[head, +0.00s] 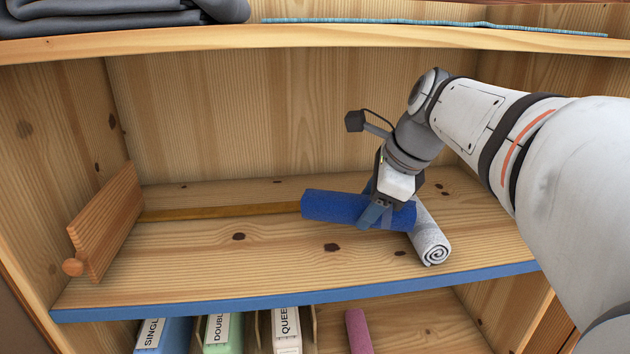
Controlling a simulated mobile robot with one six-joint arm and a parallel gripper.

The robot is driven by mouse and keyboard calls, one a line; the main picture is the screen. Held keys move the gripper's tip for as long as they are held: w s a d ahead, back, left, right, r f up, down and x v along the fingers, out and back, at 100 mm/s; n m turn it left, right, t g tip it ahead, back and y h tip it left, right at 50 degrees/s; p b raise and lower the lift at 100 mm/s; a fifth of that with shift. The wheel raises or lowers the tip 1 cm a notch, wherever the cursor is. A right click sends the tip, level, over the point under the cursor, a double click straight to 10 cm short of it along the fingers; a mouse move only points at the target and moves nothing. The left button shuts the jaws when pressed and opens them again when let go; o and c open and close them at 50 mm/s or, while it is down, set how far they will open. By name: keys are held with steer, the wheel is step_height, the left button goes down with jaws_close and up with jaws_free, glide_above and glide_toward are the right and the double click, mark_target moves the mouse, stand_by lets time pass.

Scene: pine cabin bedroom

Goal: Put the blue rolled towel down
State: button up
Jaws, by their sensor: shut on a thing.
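The blue rolled towel (330,207) lies roughly crosswise over the middle shelf (290,255). My gripper (376,212) reaches in from the upper right and is shut on the towel toward its right end. The fingers hide part of the towel. A grey rolled towel (431,241) lies on the shelf at the right, and the blue towel's right end overlaps it in the picture. I cannot tell whether the two touch, or whether the blue towel rests on the shelf or hangs just above it.
A wooden paddle with a round knob (105,222) stands at the shelf's left, joined to a flat strip (220,212). Above are dark folded cloths (120,18). Below are labelled boxes (287,330) and a pink roll (358,332).

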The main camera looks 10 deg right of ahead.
steer(key=shift+w+f, duration=0.15)
steer(key=shift+w, duration=0.35)
steer(key=o, duration=0.6)
steer(key=shift+d, duration=0.1)
steer(key=shift+o, duration=1.4)
steer(key=shift+s, duration=0.25)
steer(key=shift+o, duration=0.5)
steer(key=shift+w, duration=0.2)
steer(key=shift+s+d+r, duration=0.1)
steer(key=shift+s+r, duration=0.1)
steer(key=shift+r, duration=0.1)
steer(key=s+d+b, duration=0.1)
steer(key=s+d, duration=0.1)
steer(key=s, duration=0.1)
steer(key=s+d+b, duration=0.1)
steer(key=s+d, duration=0.2)
steer(key=s+d+b, duration=0.1)
steer(key=s+d, duration=0.1)
steer(key=s, duration=0.1)
steer(key=shift+s+d+r, duration=0.25)
steer(key=shift+d+r, duration=0.05)
steer(key=shift+d, duration=0.05)
